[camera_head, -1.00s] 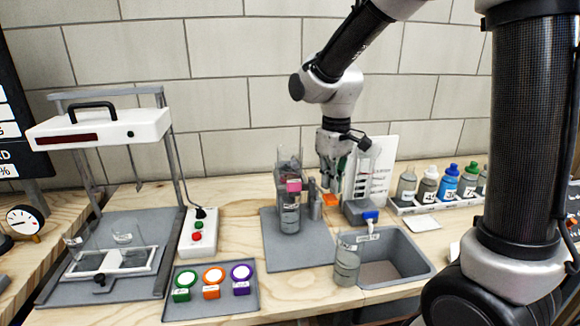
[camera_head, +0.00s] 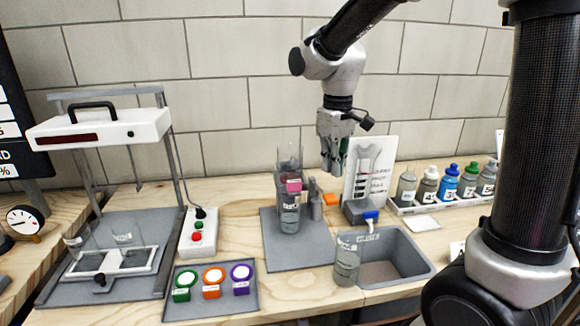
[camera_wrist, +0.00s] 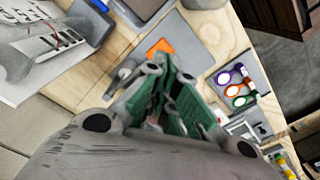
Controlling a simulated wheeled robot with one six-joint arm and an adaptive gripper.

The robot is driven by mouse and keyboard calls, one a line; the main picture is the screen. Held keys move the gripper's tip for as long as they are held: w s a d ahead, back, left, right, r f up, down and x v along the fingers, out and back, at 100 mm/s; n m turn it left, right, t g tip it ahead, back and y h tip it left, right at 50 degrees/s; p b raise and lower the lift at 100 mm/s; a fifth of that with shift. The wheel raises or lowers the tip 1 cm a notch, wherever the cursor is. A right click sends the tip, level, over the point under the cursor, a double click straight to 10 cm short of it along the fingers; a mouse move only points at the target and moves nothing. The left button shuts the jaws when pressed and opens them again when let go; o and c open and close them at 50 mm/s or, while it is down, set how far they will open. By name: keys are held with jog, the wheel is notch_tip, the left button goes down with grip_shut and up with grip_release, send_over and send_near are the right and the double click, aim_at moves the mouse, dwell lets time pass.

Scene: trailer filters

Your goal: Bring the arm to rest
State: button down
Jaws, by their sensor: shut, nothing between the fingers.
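My gripper (camera_head: 333,166) hangs in the air above the back of the bench, fingers pointing down, near the wall. It is shut and empty. In the wrist view the green-padded fingers (camera_wrist: 172,105) lie close together over the bench. In the head view the gripper is just left of the white chart board (camera_head: 369,170) and above the orange square (camera_head: 331,199), clear of both. The clear column with a pink label (camera_head: 291,205) stands on the grey mat, left of and below the gripper, apart from it.
A grey sink (camera_head: 415,262) with a clear jar (camera_head: 346,262) at its edge lies in front. Bottles (camera_head: 447,183) stand in a rack at right. A tray of coloured lids (camera_head: 212,302) and a white-topped frame (camera_head: 98,128) are at left. Air above the bench is free.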

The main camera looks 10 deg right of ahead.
jog(key=shift+r, duration=0.2)
jog(key=shift+s+f, duration=0.1)
jog(key=s+d+r+m+t, duration=0.2)
jog(key=s+d+r+m, duration=0.1)
jog(key=s+d, duration=0.4)
jog(key=s+d+r+m+t, duration=0.2)
jog(key=s+d, duration=0.6)
jog(key=s, duration=0.4)
jog(key=shift+r+m, duration=0.5)
